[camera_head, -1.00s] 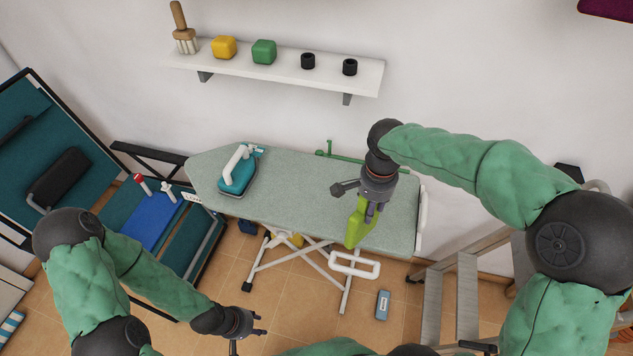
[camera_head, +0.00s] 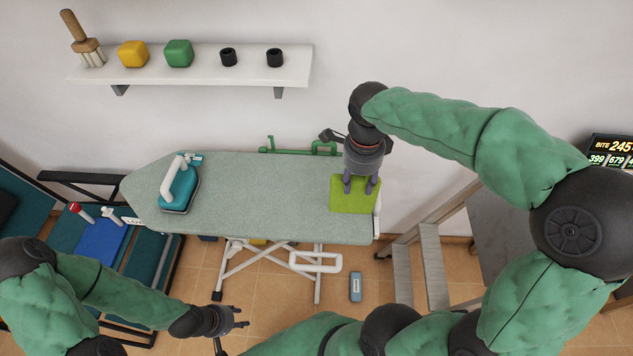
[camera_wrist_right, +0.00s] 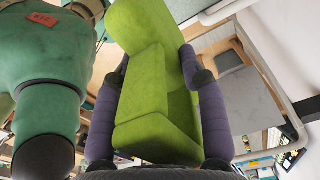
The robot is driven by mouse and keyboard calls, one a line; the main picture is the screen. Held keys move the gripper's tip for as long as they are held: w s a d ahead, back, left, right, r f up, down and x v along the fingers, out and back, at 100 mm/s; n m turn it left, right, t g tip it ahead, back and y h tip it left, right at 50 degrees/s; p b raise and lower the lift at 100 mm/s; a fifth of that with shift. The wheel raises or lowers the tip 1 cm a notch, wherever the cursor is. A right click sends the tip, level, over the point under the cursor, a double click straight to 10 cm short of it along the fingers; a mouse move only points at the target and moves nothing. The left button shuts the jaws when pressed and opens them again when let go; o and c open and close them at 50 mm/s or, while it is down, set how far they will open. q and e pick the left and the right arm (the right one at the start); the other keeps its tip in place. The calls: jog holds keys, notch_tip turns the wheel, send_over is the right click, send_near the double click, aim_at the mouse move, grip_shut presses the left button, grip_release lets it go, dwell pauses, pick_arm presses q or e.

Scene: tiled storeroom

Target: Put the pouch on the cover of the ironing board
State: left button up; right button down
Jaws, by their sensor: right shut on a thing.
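The lime-green pouch (camera_head: 354,203) is in my right gripper (camera_head: 361,188), at the right end of the ironing board. In the right wrist view the pouch (camera_wrist_right: 158,85) sits between the two fingers of the right gripper (camera_wrist_right: 160,125), which are shut on it. The ironing board's grey-green cover (camera_head: 262,195) lies behind and left of the pouch. Whether the pouch touches the cover cannot be told. My left gripper (camera_head: 238,318) is low at the bottom of the head view, away from the board; its fingers look parted and empty.
A teal iron (camera_head: 179,190) stands on the board's left part. A wall shelf (camera_head: 200,75) above holds a brush, two blocks and two black cups. A step stool (camera_head: 433,265) stands right of the board. The cover's middle is clear.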

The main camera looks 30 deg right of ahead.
jog(key=w+a+f+b, duration=0.2)
jog(key=w+f+b, duration=0.1)
jog(key=w+f, duration=0.7)
jog(key=shift+w+a+f, duration=0.25)
jog(key=shift+f, duration=0.6)
jog(key=shift+f, duration=0.15)
jog(key=c, duration=0.7)
grip_release()
